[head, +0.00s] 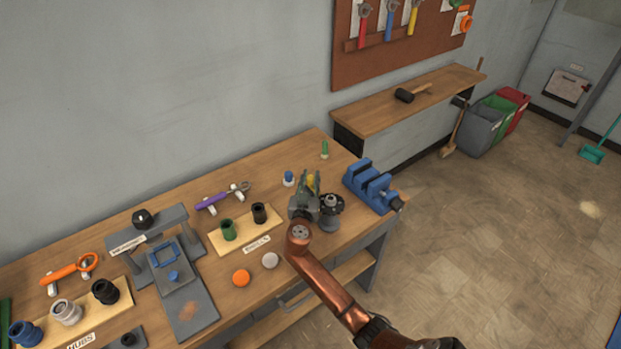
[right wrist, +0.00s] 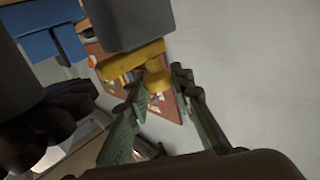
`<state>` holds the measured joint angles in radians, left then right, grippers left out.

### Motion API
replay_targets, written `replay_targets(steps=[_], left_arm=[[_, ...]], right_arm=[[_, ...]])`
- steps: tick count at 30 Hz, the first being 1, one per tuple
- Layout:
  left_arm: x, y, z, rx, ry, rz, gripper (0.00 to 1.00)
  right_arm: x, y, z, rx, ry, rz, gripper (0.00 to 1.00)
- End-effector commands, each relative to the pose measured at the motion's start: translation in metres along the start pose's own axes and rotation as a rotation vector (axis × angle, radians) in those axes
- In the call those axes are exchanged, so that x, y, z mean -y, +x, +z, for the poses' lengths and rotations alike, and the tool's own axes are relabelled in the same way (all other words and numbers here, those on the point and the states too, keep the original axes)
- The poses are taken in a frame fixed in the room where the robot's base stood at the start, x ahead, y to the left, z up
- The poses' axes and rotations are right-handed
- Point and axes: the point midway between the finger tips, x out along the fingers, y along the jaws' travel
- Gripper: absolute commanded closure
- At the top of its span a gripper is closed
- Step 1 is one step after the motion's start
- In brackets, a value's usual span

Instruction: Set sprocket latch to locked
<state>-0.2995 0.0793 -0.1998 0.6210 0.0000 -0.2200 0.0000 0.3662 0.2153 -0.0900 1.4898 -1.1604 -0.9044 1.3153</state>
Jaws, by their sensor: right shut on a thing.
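My right gripper (head: 311,180) is at the right end of the workbench, beside a grey stand with a dark round top (head: 331,204). Its fingers are shut on a small yellow part (head: 312,181), which looks like the sprocket latch. In the right wrist view this yellow latch (right wrist: 157,80) has a bar and a rounded end, and sits against a grey block (right wrist: 130,22). The rounded end is between the fingertips (right wrist: 163,82). The fingers partly hide it in the head view, and I cannot tell its locked or unlocked position. My left gripper is not in view.
A blue vise (head: 371,187) stands close on the right. A blue-and-white bottle (head: 289,179) and a board with a green and a black cup (head: 245,231) are to the left.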

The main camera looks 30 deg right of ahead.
Motion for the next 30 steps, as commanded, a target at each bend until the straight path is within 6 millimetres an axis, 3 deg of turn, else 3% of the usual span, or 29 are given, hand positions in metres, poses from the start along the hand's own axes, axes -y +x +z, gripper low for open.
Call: replay_targets(steps=[26,27,30], left_arm=[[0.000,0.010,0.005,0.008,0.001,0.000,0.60],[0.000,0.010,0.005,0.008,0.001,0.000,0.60],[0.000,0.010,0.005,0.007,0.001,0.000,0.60]], right_arm=[[-0.014,-0.013,0.002,0.003,-0.001,0.002,1.00],[-0.014,-0.013,0.002,0.003,-0.001,0.002,0.79],[-0.014,-0.013,0.002,0.003,-0.001,0.002,0.72]])
